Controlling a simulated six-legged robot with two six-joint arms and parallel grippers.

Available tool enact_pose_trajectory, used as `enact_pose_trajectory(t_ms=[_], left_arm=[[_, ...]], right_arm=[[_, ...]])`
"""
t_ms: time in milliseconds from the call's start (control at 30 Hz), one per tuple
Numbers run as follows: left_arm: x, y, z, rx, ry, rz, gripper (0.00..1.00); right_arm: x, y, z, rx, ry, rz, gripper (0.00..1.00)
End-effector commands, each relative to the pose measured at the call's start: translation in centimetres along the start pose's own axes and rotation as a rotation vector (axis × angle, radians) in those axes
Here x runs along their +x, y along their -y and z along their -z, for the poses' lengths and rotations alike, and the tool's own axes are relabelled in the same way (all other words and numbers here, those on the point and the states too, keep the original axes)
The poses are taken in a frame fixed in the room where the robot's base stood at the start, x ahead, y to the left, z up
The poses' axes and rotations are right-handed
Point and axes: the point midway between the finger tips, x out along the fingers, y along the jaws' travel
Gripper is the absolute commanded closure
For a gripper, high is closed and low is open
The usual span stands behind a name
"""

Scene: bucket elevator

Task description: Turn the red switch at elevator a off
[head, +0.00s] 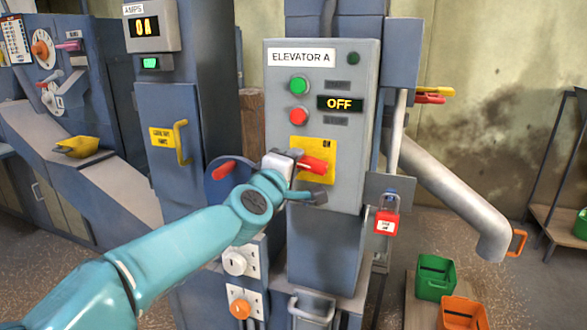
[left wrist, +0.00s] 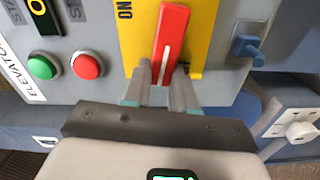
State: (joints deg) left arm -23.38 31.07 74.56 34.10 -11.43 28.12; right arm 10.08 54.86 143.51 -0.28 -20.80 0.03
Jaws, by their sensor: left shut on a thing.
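The elevator A panel (head: 345,90) is a grey box with a yellow switch plate (head: 325,172) low on its front. The red switch handle (head: 316,165) lies roughly sideways across this plate, below the ON mark. My left gripper (head: 297,164) is shut on the handle's left part. In the left wrist view the red handle (left wrist: 171,35) runs between the two fingers (left wrist: 168,78), one on each side, with ON to its left. The panel's display (head: 340,103) reads OFF. My right gripper is not in view.
Green (head: 299,84) and red (head: 298,114) buttons sit above the switch. A red padlock (head: 386,220) hangs right of the panel.

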Motion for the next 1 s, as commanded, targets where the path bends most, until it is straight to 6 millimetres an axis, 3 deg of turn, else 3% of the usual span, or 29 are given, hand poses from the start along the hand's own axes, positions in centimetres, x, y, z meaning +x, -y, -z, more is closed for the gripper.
enact_pose_trajectory(t_ms=[400,933,967,1000], left_arm=[[0.01,0.53,-0.19,-0.169,0.003,0.0,1.0],[0.01,0.49,-0.18,-0.191,0.002,0.0,1.0],[0.01,0.49,-0.18,-0.191,0.002,0.0,0.68],[0.01,0.49,-0.18,-0.19,0.002,0.0,0.55]], right_arm=[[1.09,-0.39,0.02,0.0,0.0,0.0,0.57],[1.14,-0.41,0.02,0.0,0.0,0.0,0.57],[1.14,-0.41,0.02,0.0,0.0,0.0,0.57],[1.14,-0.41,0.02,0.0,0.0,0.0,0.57]])
